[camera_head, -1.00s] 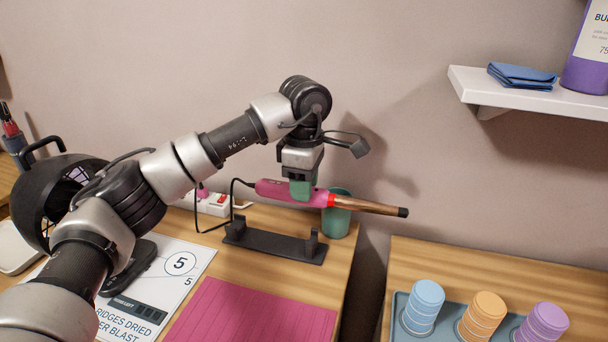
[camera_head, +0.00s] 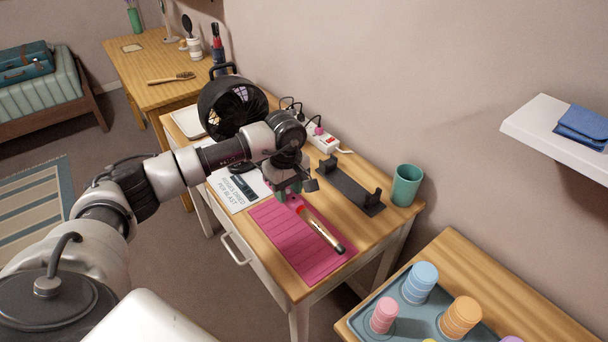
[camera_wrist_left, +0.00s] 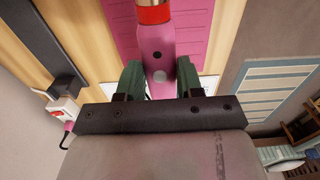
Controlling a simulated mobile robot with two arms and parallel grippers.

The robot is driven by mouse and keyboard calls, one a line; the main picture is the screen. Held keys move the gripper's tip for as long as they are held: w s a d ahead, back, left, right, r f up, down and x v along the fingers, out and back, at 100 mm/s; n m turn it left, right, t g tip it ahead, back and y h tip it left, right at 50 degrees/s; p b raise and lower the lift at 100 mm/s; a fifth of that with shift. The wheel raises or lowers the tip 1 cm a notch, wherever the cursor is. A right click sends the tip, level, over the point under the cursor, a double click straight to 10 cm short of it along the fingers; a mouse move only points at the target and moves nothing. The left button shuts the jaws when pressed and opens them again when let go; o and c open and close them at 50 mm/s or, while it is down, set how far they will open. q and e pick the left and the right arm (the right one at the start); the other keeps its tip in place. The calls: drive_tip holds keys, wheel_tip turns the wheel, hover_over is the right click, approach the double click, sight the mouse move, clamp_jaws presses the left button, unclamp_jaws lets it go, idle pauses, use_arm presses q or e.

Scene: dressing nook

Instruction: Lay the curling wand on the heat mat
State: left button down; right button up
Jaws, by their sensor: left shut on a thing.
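The curling wand, with a pink handle, red band and copper barrel with a dark tip (camera_head: 322,232), points toward the lower right over the pink heat mat (camera_head: 275,226) in the head view. My left gripper (camera_head: 288,190) is shut on the pink handle. In the wrist view the handle (camera_wrist_left: 158,40) lies between the green fingers of that gripper (camera_wrist_left: 159,76), with the pink mat (camera_wrist_left: 120,30) beyond. I cannot tell whether the wand touches the mat. The black wand stand (camera_head: 350,186) behind the mat is empty. My right gripper is not in view.
A green cup (camera_head: 406,185) stands right of the stand. A white power strip (camera_head: 322,138) and a printed card (camera_head: 240,188) are also on the table. A black fan-like object (camera_head: 232,106) stands at its far end. A tray with colored rollers (camera_head: 418,283) is on the right-hand table.

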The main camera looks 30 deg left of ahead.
use_arm(q)
drive_tip(key=shift+a, duration=0.15)
idle(0.3)
drive_tip(key=shift+f+b, duration=0.2)
drive_tip(key=shift+b, duration=0.15)
drive_tip(key=shift+f+b, duration=0.45)
drive_tip(key=shift+f, duration=0.05)
drive_tip(key=shift+f+b, duration=1.7)
drive_tip(key=shift+f, duration=0.5)
drive_tip(key=c, duration=0.6)
unclamp_jaws()
drive_tip(key=shift+c, duration=0.2)
